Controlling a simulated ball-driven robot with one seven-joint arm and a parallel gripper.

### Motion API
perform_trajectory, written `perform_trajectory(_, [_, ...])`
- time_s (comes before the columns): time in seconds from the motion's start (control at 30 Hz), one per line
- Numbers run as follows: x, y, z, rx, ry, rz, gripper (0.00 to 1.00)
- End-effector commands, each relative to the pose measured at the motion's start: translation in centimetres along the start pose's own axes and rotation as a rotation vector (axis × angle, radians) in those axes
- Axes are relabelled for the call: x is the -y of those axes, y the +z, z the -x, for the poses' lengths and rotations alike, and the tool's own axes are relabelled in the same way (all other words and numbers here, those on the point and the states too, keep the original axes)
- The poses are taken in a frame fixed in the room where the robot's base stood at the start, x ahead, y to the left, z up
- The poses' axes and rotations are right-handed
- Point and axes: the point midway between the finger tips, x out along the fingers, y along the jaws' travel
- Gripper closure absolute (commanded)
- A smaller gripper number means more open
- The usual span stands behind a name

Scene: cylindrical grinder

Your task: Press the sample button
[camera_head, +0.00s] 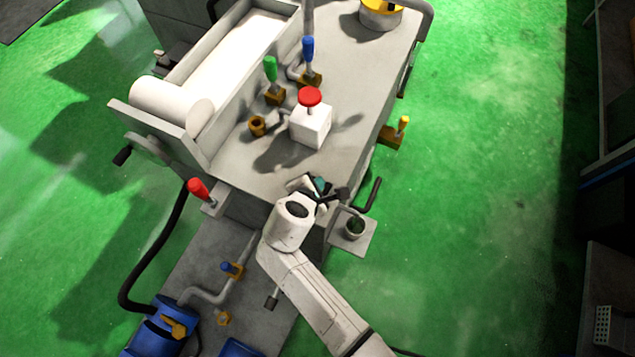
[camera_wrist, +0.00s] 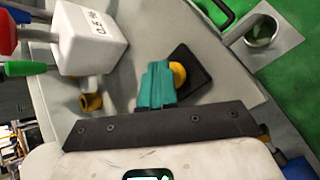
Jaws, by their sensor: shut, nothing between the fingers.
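A round yellow button (camera_wrist: 179,74) on a dark square base (camera_wrist: 197,83) shows in the wrist view, on the grey machine top. No label on it is readable, so I cannot tell for sure that it is the sample button. My gripper (camera_wrist: 154,68) is shut and empty, its teal fingers just left of the yellow button and partly in front of its base. I cannot tell whether they touch it. In the head view, my gripper (camera_head: 319,186) is over the near end of the machine top, and the button is not clearly visible there.
A white box (camera_head: 311,124) with a red mushroom knob (camera_head: 311,96) stands farther back; the box also shows in the wrist view (camera_wrist: 90,38). Green (camera_head: 271,69) and blue (camera_head: 308,49) handled valves stand behind it. A small cup (camera_head: 355,227) sits on a side bracket. Green floor lies right.

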Motion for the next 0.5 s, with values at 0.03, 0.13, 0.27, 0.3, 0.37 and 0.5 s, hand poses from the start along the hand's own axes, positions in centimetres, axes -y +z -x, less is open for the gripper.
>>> perform_trajectory(0.03, [-0.17, 0.24, 0.33, -0.001, -0.001, 0.001, 1.0])
perform_trajectory(0.13, [-0.45, 0.54, 0.72, 0.0, -0.002, 0.0, 1.0])
perform_trajectory(0.27, [-0.72, 0.85, 1.09, 0.0, -0.002, 0.0, 1.0])
perform_trajectory(0.3, [-0.74, 0.88, 1.12, 0.0, -0.002, 0.0, 1.0])
perform_trajectory(0.37, [-0.74, 0.87, 1.12, 0.0, -0.002, 0.0, 1.0])
perform_trajectory(0.5, [-0.71, 0.82, 1.06, 0.0, -0.001, 0.0, 1.0])
